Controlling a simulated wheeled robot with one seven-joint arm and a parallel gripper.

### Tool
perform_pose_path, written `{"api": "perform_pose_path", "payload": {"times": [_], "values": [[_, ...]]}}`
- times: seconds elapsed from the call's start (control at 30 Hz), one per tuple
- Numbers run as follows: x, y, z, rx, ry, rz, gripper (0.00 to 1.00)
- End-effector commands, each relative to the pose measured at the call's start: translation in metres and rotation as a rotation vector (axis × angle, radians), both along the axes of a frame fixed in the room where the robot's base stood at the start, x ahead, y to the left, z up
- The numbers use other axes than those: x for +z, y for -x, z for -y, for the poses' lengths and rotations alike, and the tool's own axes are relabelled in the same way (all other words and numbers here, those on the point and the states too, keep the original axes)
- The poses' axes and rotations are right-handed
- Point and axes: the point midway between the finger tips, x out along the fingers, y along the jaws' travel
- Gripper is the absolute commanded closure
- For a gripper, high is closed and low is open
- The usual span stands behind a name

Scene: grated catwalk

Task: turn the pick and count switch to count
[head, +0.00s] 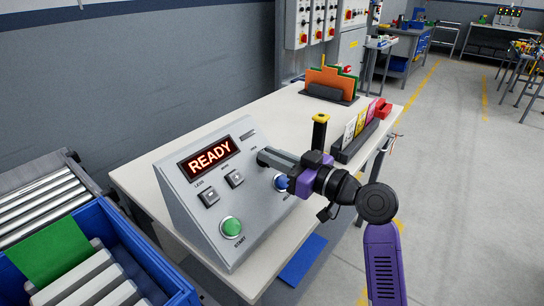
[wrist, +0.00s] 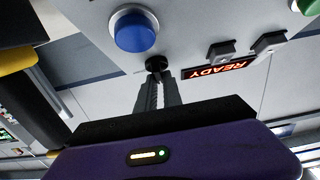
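A sloped grey control box (head: 240,235) stands on the pale table, its display (head: 209,160) lit with red READY. The pick and count switch (wrist: 156,63) is a small black knob on the panel, near the blue button (wrist: 135,30). In the head view my gripper hides the knob, and only parts of its labels show. My gripper (head: 262,157) reaches over the panel from the right. In the wrist view its narrow fingers (wrist: 157,78) are close together, with their tips at the knob and seemingly around its grip. The knob's pointing direction cannot be read.
Two small square buttons (head: 235,178) and a green START button (head: 231,227) sit on the same panel. A card rack (head: 362,138) stands right of my gripper, and a file holder (head: 328,85) behind. A blue crate (head: 150,262) and roller conveyor (head: 45,205) are at left.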

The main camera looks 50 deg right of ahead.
Motion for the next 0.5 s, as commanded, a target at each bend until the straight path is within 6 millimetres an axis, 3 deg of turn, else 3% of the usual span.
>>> {"api": "perform_pose_path", "payload": {"times": [0.5], "values": [[-0.0020,0.0005,-0.0016,-0.056,-0.060,-0.013,1.00]]}}
